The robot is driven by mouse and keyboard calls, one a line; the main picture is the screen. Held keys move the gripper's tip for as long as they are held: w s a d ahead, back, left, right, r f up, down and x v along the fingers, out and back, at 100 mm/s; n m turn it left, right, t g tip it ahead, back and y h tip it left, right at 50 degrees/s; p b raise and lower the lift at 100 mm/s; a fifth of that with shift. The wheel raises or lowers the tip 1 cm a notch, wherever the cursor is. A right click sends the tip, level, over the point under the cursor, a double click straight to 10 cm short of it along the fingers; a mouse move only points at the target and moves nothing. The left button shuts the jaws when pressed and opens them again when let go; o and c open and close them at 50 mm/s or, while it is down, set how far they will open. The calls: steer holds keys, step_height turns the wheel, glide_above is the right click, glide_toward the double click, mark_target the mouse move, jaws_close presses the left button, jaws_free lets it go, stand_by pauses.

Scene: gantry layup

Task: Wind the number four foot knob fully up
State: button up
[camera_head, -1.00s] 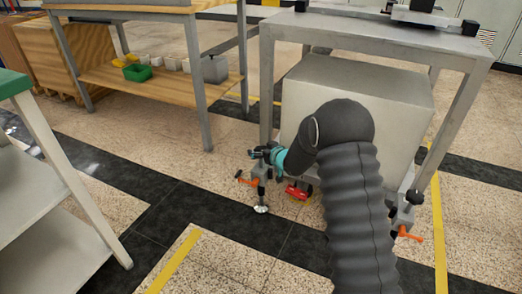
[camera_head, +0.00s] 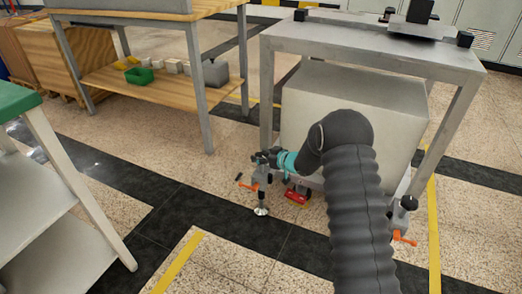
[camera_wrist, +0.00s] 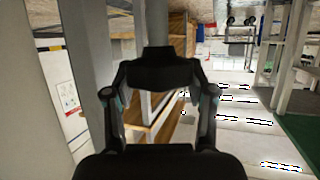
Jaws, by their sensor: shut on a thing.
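My gripper (camera_head: 264,160) is at the near left leg of the grey metal table, above a levelling foot (camera_head: 261,211) with a round silver pad at floor level. An orange lever (camera_head: 248,186) sticks out to the left of this foot. In the wrist view my gripper (camera_wrist: 160,80) is shut on a black knob (camera_wrist: 161,66), with one finger on each side. In the head view the knob is largely hidden by the fingers. No number can be read on it. Another foot with a black knob (camera_head: 408,203) and orange lever (camera_head: 404,239) stands at the right.
The grey metal table (camera_head: 360,46) has a large pale box (camera_head: 350,105) under it. A wooden workbench (camera_head: 160,83) stands behind to the left, a green-topped table (camera_head: 18,100) at the left. Open floor lies in front.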

steer(key=shift+r+n+g+y+p, duration=0.15)
steer(key=shift+n+g+y+p, duration=0.55)
steer(key=shift+n+g+p, duration=0.4)
steer(key=shift+n+g+y+p, duration=0.35)
steer(key=shift+n+g+y, duration=0.25)
steer(key=shift+n+g, duration=0.55)
steer(key=o, duration=1.2)
steer(key=shift+c, duration=0.2)
steer(key=shift+g, duration=0.25)
steer(key=v, duration=1.2)
steer(key=shift+f, duration=0.25)
